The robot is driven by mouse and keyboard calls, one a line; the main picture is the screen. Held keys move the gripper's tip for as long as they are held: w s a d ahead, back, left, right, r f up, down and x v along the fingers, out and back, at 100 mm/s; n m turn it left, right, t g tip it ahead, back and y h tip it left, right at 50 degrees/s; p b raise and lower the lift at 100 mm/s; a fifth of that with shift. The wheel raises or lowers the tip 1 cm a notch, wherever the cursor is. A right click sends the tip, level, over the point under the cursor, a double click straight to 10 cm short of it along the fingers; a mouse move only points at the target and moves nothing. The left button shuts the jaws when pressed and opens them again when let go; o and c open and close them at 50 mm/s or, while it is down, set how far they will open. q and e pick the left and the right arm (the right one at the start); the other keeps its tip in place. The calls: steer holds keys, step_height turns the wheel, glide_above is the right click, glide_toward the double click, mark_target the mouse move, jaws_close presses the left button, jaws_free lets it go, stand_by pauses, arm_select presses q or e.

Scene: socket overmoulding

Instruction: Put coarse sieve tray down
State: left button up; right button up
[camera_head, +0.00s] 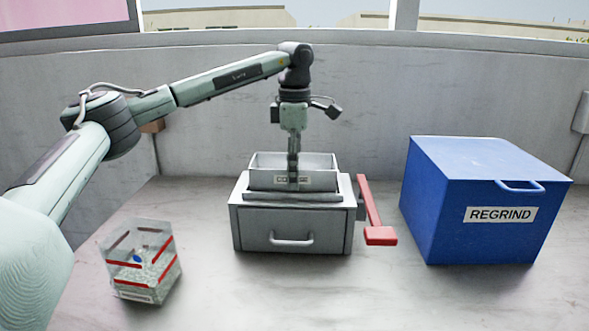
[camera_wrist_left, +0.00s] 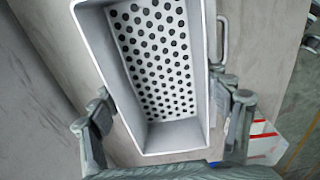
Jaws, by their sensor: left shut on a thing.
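The coarse sieve tray (camera_head: 320,180) is a grey rectangular box with a label partly hidden by my gripper. In the left wrist view the tray (camera_wrist_left: 160,75) shows a white bottom with many round holes, and it looks empty. My left gripper (camera_head: 293,180) points down and is shut on the tray at its front wall. In the wrist view its fingers (camera_wrist_left: 165,110) show on either side of the tray. The tray is upright at the top of the grey sieve housing (camera_head: 255,222). I cannot tell whether it rests fully there. My right gripper is not in view.
The housing has a drawer handle (camera_head: 291,240) in front and a red crank (camera_head: 370,205) on its right. A blue REGRIND bin (camera_head: 470,215) stands at the right. A clear box of granules (camera_head: 145,270) with red stripes stands front left. The table front is clear.

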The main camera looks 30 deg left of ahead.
arm_select(q)
steer(key=o, duration=1.3)
steer(key=shift+c, duration=0.2)
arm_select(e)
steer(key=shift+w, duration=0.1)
arm_select(q)
step_height(320, 180, up, 12)
steer(key=shift+p, duration=0.35)
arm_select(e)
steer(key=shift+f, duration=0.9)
arm_select(q)
steer(key=shift+r, duration=0.1)
